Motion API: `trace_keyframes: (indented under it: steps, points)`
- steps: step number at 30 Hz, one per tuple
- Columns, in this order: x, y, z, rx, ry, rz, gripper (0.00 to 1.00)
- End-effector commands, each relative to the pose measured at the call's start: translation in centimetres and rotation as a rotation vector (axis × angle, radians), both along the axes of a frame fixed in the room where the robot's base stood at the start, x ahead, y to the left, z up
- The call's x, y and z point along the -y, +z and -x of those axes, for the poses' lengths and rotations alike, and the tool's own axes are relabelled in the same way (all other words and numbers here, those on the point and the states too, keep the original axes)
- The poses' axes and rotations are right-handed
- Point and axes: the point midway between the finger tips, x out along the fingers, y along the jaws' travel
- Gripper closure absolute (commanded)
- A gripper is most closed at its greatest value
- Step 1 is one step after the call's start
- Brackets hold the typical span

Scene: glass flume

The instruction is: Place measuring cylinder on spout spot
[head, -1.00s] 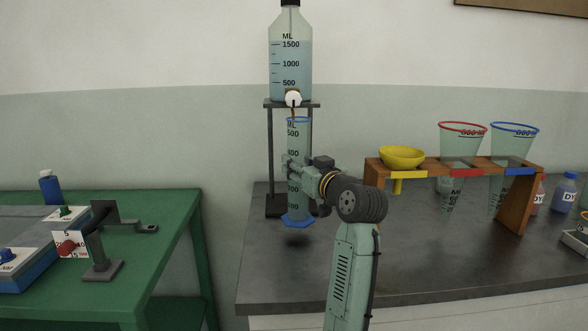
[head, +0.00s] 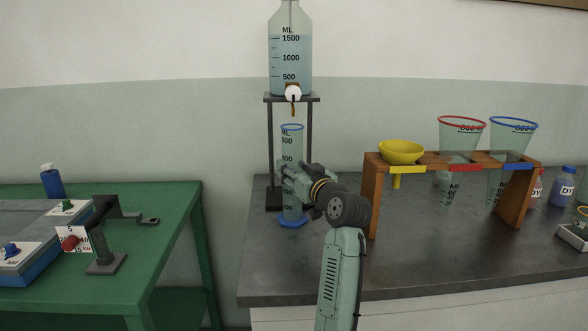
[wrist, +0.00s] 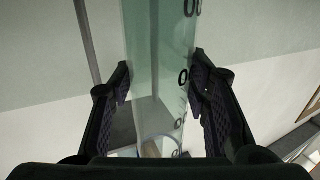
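The measuring cylinder (head: 292,207) is a tall, clear, upright tube with a blue rim and blue foot. Its foot appears to rest on the grey bench, in front of the bottle stand. Its mouth is just below the spout (head: 293,108) of the large bottle (head: 291,65) in the head view. My gripper (head: 285,172) is around the cylinder at mid-height, coming from the right. In the wrist view, both finger pads lie against the sides of the cylinder (wrist: 160,60). The spot under the spout is not visible; the cylinder's foot may cover it.
The dark bottle stand (head: 270,150) rises behind the cylinder. A wooden rack (head: 372,190) with a yellow funnel (head: 402,150) and clear red- and blue-rimmed cones stands to the right. A green table (head: 175,205) is at left. The bench front is clear.

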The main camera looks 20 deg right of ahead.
Motion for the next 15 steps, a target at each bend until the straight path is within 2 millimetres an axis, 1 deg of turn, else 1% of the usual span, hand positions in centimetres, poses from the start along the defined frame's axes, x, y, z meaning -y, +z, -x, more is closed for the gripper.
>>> trace_keyframes:
  steps: [1, 8, 15]
  points:
    - [-0.01, 0.03, -0.01, -0.001, 0.0, 0.0, 0.53]
    - [-0.01, 0.03, -0.01, -0.001, 0.0, 0.0, 0.38]
    - [-0.01, 0.05, -0.01, -0.001, 0.0, 0.0, 0.38]
